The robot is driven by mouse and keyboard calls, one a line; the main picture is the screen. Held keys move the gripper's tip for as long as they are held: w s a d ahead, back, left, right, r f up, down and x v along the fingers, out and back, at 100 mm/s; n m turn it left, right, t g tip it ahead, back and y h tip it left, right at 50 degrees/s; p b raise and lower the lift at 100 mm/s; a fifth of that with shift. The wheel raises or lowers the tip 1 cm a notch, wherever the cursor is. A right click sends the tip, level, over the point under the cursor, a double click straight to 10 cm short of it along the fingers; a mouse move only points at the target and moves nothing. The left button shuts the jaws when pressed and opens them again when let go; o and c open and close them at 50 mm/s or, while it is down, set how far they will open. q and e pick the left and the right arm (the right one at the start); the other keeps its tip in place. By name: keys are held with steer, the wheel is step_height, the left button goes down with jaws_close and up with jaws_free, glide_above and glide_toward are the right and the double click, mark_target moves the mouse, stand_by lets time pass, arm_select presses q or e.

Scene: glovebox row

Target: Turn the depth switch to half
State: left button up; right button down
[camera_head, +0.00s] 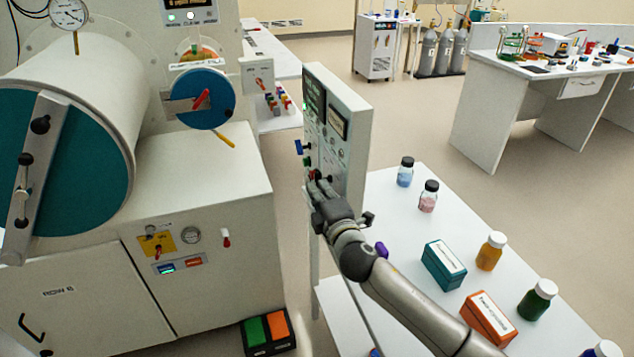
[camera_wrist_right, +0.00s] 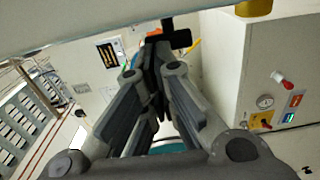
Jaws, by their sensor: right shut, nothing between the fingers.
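An upright grey control panel (camera_head: 352,150) stands at the left end of the white bench, its front face turned left and seen at a steep slant. Small knobs and a red-marked control (camera_head: 316,174) sit low on that face; labels are too small to read, so I cannot tell which is the depth switch or its setting. My right gripper (camera_head: 316,190) is shut and empty, its fingertips at the lower part of the face. Its fingers (camera_wrist_right: 155,45) also show in the right wrist view, close to a black part (camera_wrist_right: 178,38). Contact is unclear. My left gripper is not in view.
A glovebox (camera_head: 200,190) with a round blue door (camera_head: 205,98) stands left. A blue lever (camera_head: 300,147) sticks out from the panel. The bench (camera_head: 385,195) holds several bottles, a teal box (camera_head: 443,266) and an orange box (camera_head: 488,318).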

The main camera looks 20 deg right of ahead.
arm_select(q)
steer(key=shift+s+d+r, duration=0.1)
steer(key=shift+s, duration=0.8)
arm_select(e)
steer(key=shift+w, duration=0.85)
steer(key=shift+w, duration=0.1)
